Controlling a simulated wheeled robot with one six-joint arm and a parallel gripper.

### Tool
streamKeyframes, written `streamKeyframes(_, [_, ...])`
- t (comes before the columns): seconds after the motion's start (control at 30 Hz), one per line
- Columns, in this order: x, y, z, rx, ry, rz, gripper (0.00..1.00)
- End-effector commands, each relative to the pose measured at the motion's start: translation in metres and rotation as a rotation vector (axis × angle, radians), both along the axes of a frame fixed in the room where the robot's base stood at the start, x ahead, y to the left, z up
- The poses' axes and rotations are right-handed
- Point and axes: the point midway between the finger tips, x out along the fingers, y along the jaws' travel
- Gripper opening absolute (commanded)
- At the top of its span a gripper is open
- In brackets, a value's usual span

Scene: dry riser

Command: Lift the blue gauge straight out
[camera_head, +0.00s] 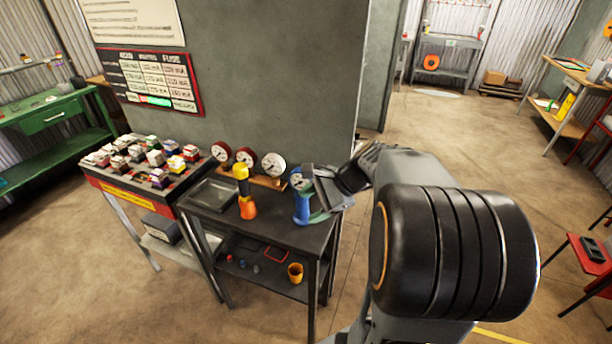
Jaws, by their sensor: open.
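The blue gauge (302,208) stands upright near the right end of the dark table (262,226). A round white dial (297,180) shows just above the blue part; I cannot tell whether it belongs to it or to the rack behind. My gripper (312,195) is open, low over the table's right end, close beside the blue gauge on its right. The gripper overlaps part of the gauge's right side, so I cannot tell whether they touch. What holds the gauge's base is not clear.
A grey wall (260,80) rises close behind. A yellow cup (295,272) sits on the lower shelf.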

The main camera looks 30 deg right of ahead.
Motion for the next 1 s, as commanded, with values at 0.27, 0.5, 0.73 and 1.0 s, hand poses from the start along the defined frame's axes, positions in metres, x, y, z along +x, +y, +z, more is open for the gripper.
streamKeyframes(0.27, [0.036,-0.1,0.027,0.518,0.073,-0.508,0.63])
streamKeyframes(0.5, [0.058,-0.106,0.024,0.638,0.075,-0.595,0.63])
streamKeyframes(0.73, [0.085,-0.081,0.011,0.637,0.074,-0.595,0.63])
streamKeyframes(1.0, [0.099,-0.068,0.004,0.634,0.072,-0.597,0.63])
